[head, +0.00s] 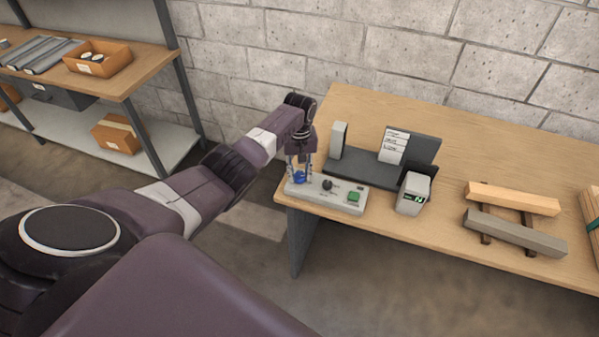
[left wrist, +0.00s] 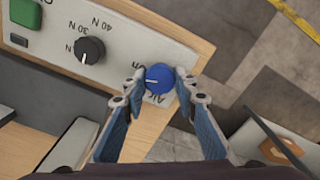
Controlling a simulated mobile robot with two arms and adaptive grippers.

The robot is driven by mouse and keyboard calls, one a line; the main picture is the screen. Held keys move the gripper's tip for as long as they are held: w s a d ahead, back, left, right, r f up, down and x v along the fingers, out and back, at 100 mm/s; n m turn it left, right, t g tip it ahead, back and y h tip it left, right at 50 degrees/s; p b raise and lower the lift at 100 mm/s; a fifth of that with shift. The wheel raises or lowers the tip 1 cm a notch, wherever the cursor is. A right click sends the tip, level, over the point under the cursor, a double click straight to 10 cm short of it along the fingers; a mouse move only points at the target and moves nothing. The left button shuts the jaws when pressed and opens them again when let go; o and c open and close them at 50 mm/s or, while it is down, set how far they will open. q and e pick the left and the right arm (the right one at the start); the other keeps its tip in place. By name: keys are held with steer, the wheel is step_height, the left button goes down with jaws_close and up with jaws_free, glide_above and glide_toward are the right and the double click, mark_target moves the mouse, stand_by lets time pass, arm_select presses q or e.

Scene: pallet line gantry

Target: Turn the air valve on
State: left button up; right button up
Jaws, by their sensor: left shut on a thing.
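The air valve is a round blue knob (left wrist: 159,79) with a white pointer line, at one end of a pale grey control panel (head: 330,203). In the head view the blue knob (head: 299,177) shows at the panel's left end. My left gripper (left wrist: 159,82) is shut on the knob, with one finger on each side of it. In the left wrist view the white line points left, and the label "Air" is partly hidden by a finger. My left gripper (head: 299,172) reaches down onto the knob from above in the head view. My right gripper is not in view.
The panel also has a black dial (head: 327,185) marked 30 N and 40 N and a green button (head: 354,197). A small grey display unit (head: 413,193) stands right of it. A dark fixture with a label card (head: 395,146) stands behind.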

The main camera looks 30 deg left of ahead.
mark_target(300, 175)
arm_select(q)
steer(key=shift+m, duration=1.6)
steer(key=o, duration=1.1)
steer(key=shift+o, duration=0.2)
steer(key=shift+r, duration=0.1)
step_height(300, 175, up, 12)
